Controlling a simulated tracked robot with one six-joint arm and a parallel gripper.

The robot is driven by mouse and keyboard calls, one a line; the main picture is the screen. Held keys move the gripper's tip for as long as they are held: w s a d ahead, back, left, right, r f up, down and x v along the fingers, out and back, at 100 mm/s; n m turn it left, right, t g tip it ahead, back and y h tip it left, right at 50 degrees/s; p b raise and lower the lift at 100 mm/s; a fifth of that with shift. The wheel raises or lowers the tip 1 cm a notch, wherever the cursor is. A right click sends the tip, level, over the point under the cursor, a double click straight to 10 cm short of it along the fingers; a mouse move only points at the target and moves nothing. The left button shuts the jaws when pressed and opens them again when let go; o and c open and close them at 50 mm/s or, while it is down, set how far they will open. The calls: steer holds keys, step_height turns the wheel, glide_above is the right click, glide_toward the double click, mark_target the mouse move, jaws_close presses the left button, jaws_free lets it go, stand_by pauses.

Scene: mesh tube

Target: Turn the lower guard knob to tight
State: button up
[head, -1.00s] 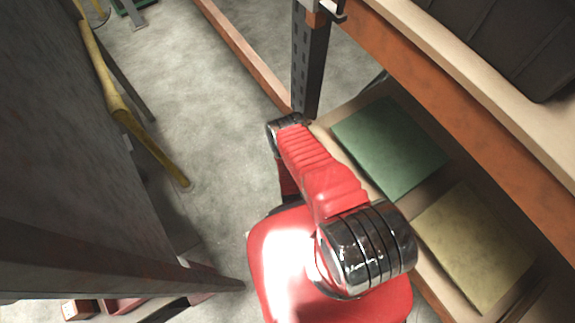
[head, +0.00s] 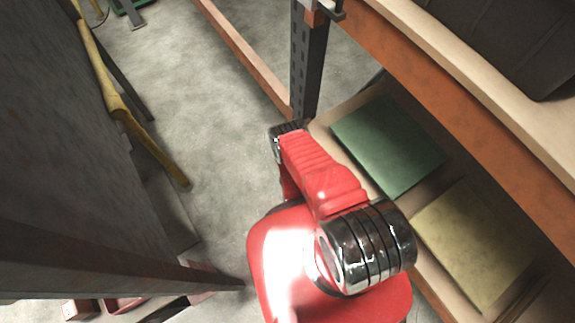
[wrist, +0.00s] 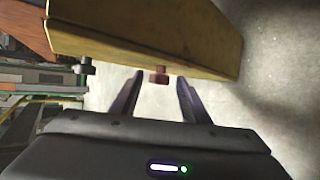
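In the wrist view a yellow guard (wrist: 150,35) runs across the top, with two knobs along its near edge. A reddish-brown knob (wrist: 159,77) appears between my fingertips, and a dark knob (wrist: 84,66) stands farther left. The tilted view does not tell me which knob is the lower one. My gripper (wrist: 160,80) is open, with one finger on each side of the reddish-brown knob in the picture. I cannot tell how much depth is between them, and no contact is visible. The head view shows my red arm but not my gripper or the knobs.
In the head view a shelf rack with an orange beam (head: 450,110) stands close on the right, holding a green board (head: 388,145) and a yellowish board (head: 472,245). A dark grey panel (head: 50,140) is on the left. Concrete floor (head: 215,110) lies open between them.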

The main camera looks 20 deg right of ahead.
stand_by(0.3)
steer(key=v, duration=1.3)
steer(key=shift+s+r, duration=0.25)
steer(key=shift+w, duration=0.1)
